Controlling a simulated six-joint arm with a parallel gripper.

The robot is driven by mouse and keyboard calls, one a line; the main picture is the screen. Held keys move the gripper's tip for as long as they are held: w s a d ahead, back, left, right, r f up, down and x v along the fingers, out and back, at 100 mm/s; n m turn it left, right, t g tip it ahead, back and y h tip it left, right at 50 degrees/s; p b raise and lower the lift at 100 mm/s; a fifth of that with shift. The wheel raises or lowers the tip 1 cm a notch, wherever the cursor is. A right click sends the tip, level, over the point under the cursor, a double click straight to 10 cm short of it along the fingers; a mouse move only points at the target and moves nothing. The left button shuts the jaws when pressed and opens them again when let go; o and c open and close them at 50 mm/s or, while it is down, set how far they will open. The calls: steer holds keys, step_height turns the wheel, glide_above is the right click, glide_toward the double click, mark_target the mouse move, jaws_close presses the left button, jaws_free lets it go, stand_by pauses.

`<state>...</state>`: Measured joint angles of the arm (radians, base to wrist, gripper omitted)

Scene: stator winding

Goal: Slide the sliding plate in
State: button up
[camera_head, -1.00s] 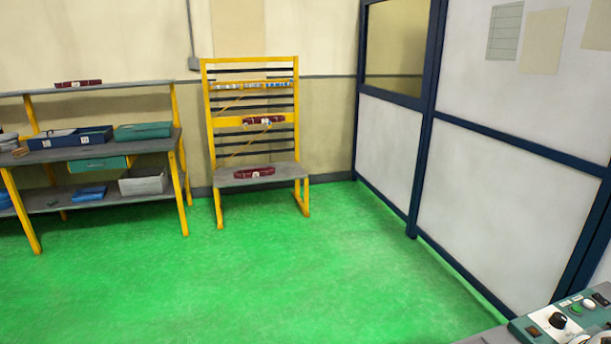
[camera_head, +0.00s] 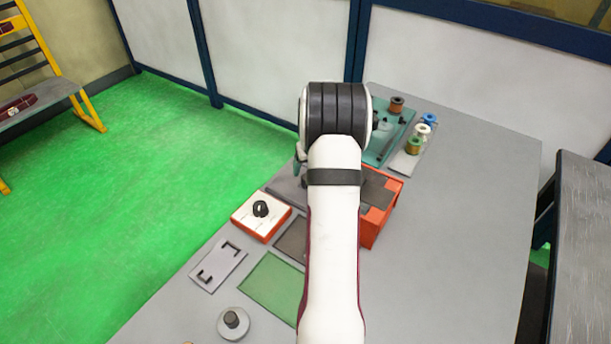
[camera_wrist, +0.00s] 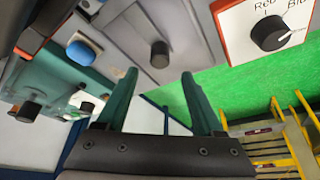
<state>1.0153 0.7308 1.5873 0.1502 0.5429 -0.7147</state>
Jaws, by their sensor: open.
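A grey flat plate with a black round knob (camera_wrist: 160,54) fills the upper middle of the wrist view; it looks like the sliding plate (camera_wrist: 190,35). In the head view a grey plate (camera_head: 284,186) shows left of my arm, beside an orange-red box (camera_head: 392,187), partly hidden by the arm. My gripper (camera_wrist: 158,75) is open, with two green fingers spread apart. In the wrist view the knob appears between and just beyond the fingertips; I cannot tell the gap in depth. In the head view my arm hides most of the gripper.
A selector box (camera_head: 262,213) with a black dial stands left of my arm; it also shows in the wrist view (camera_wrist: 262,30). A plate with black brackets (camera_head: 217,267), a green mat (camera_head: 272,287) and several spools (camera_head: 423,130) lie on the grey table (camera_head: 450,240). The table's right side is clear.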

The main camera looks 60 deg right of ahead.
steer(key=x, duration=0.6)
steer(key=shift+w+d+f, duration=0.1)
steer(key=shift+f, duration=0.25)
jaws_close()
stand_by(0.9)
